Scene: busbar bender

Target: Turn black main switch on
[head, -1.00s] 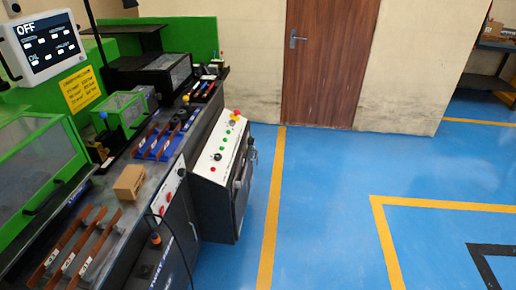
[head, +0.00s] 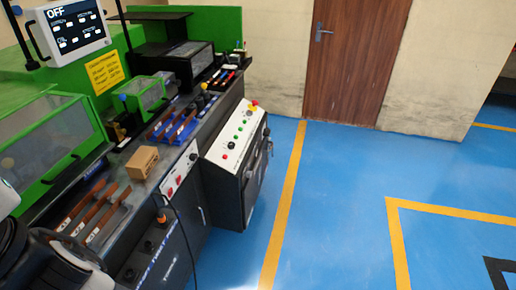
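The green and black busbar machine fills the left half of the head view. Its sloped white control panel (head: 236,135) carries a black rotary knob (head: 231,145), several small coloured buttons and a red-and-yellow emergency stop (head: 253,106). A small dark fitting (head: 269,147) shows at the right side of this cabinet; I cannot tell which black control is the main switch, nor its position. The display (head: 70,28) at upper left reads "OFF". Part of my arm shows at the lower left edge, but my gripper's fingers are not in view.
A cardboard box (head: 142,162) and several copper bars (head: 93,212) lie on the machine's bench. A cable hangs down its front. The blue floor (head: 340,190) right of the machine is clear, up to a brown door (head: 352,65).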

